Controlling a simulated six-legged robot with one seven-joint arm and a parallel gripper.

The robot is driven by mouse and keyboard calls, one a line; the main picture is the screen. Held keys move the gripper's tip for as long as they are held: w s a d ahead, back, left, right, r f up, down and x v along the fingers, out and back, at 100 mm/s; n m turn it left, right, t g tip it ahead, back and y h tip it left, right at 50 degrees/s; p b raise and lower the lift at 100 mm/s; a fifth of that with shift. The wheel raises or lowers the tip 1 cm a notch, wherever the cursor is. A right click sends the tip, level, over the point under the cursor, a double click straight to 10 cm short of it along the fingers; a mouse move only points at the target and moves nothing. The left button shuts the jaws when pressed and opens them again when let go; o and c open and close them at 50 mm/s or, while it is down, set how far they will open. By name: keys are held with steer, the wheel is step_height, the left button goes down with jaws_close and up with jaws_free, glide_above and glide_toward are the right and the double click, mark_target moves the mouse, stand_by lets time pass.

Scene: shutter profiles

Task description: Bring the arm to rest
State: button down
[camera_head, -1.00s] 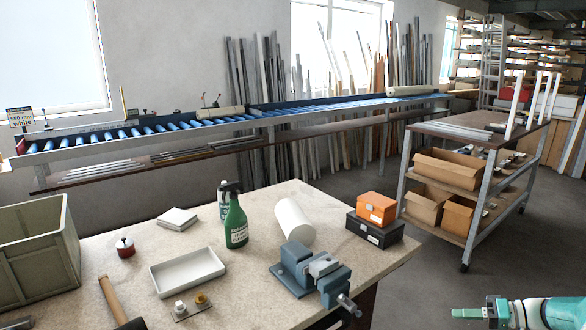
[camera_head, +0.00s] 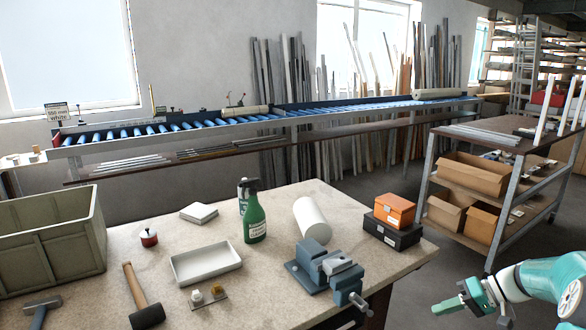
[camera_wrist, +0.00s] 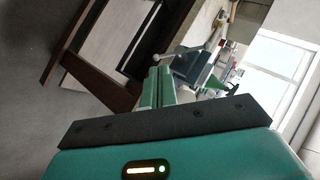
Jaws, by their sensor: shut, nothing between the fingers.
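My gripper (camera_head: 447,308) is at the lower right of the head view, in the air to the right of the workbench and clear of its edge. Its green fingers are shut together with nothing between them. In the wrist view the closed fingers (camera_wrist: 157,88) point toward the bench's side and the blue-grey vise. My teal arm comes in from the lower right corner of the head view.
The workbench (camera_head: 285,205) carries a vise (camera_head: 325,270), orange box (camera_head: 395,210), spray bottle (camera_head: 254,215), white roll (camera_head: 312,220), white tray (camera_head: 205,262), mallet (camera_head: 142,295) and grey crate (camera_head: 50,240). A shelf cart (camera_head: 480,195) stands behind my gripper. Floor between is clear.

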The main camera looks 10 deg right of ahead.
steer(key=s+a+r+g+h, duration=0.1)
steer(key=a+r+g+h, duration=0.2)
steer(key=a, duration=0.7)
steer(key=s+a+r+h, duration=0.2)
steer(key=a+r, duration=0.3)
steer(key=a, duration=0.4)
steer(key=s+a+r+n+t+h, duration=0.1)
steer(key=s+a+r+t+h, duration=0.2)
steer(key=s+a, duration=1)
steer(key=shift+a+r+t+h, duration=0.15)
steer(key=shift+r+t+h, duration=0.25)
steer(key=shift+h, duration=0.3)
